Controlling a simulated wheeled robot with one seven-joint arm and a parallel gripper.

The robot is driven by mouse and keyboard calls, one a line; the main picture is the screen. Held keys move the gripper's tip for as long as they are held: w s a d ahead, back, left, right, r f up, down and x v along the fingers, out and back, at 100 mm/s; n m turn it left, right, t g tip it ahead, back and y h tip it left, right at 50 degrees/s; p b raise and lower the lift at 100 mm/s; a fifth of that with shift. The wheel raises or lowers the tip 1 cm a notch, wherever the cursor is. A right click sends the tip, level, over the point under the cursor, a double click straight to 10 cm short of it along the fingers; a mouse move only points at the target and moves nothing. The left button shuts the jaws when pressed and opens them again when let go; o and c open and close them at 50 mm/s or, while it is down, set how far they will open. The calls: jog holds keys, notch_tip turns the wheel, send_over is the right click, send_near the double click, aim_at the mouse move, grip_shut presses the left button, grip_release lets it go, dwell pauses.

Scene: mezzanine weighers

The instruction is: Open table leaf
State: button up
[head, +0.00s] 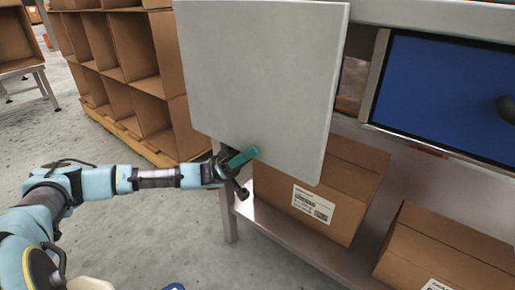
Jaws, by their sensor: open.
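The table leaf (262,75) is a light grey flat panel in the upper middle of the head view. It hangs down, slightly tilted, from the edge of the metal table (440,14). My gripper (241,172) is at the leaf's lower left edge, at the end of my light blue arm. It is open, with one teal finger in front of the leaf's lower part and a dark part below it. I cannot tell whether it touches the leaf. The leaf's hinge is out of view at the top.
Cardboard boxes (342,185) with labels stand on the metal lower shelf (318,246) behind and right of the leaf. A blue panel (440,95) with a dark knob is at the right. Stacked open cartons (125,60) stand at the upper left.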

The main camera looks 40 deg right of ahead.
jog(key=shift+c, duration=0.2)
grip_shut()
dwell(1.3)
